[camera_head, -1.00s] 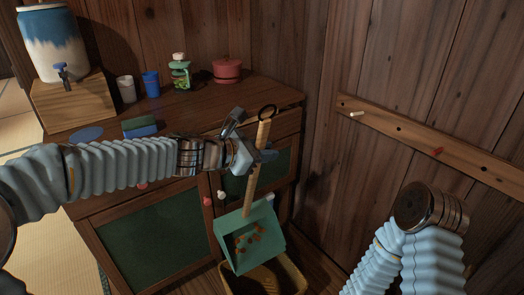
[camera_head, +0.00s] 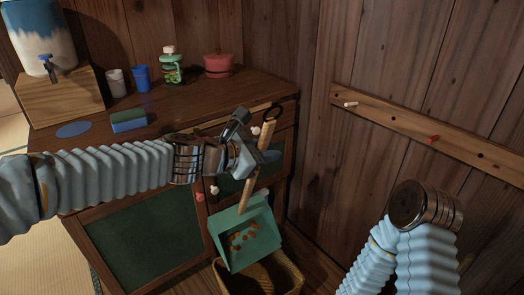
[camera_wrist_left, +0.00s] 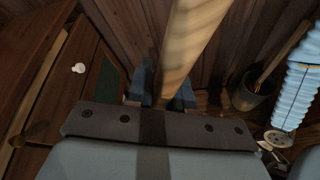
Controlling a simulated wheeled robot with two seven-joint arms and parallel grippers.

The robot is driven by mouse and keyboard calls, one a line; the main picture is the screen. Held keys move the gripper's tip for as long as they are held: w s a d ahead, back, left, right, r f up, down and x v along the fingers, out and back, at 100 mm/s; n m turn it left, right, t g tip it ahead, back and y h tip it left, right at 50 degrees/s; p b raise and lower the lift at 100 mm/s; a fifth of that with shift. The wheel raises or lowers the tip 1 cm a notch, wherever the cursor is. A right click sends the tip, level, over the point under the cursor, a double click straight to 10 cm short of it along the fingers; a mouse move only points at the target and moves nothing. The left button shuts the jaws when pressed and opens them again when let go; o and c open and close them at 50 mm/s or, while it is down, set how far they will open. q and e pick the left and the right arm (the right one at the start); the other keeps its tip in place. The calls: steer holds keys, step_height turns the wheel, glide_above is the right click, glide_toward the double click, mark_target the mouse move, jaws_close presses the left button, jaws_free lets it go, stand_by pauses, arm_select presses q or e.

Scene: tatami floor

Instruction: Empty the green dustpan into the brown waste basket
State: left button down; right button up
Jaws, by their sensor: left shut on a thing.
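The green dustpan (camera_head: 262,222) hangs from its long wooden handle (camera_head: 265,135), with its pan low and tilted. Several small orange-brown bits (camera_head: 242,237) lie in the pan. My left gripper (camera_head: 262,157) is shut on the handle, which also fills the middle of the left wrist view (camera_wrist_left: 188,45). The brown waste basket (camera_head: 290,274) stands on the floor below the pan. The pan overlaps its rear rim in the picture, and its lower part is cut off by the frame. My right gripper is out of view; only my right arm shows.
A wooden cabinet (camera_head: 190,107) stands behind, with a red pot (camera_head: 218,66), a blue cup (camera_head: 141,77), a green bottle (camera_head: 171,68) and a sponge (camera_head: 128,121) on top. A peg rail (camera_head: 390,112) runs along the right wall. The left wrist view shows a dark bin (camera_wrist_left: 254,96) holding a stick.

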arm_select(q)
steer(key=shift+m+t, duration=0.4)
steer(key=shift+m, duration=0.1)
steer(key=shift+s+d+f+b, duration=0.25)
steer(key=shift+s+d+b, duration=0.25)
steer(key=shift+s, duration=0.2)
steer(key=shift+s+d+f+b, duration=0.2)
steer(key=shift+s+d+b, duration=0.15)
steer(key=shift+s+b, duration=0.35)
steer(key=shift+s+d+f+b, duration=0.25)
steer(key=shift+s+d+b, duration=0.25)
steer(key=shift+s, duration=0.25)
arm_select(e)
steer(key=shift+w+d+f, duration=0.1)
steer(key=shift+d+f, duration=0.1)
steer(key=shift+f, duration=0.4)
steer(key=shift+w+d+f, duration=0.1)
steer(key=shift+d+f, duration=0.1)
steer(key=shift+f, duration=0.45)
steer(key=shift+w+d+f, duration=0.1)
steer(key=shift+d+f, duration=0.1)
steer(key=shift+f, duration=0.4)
arm_select(q)
steer(key=shift+s+f, duration=0.1)
steer(key=shift+s, duration=0.05)
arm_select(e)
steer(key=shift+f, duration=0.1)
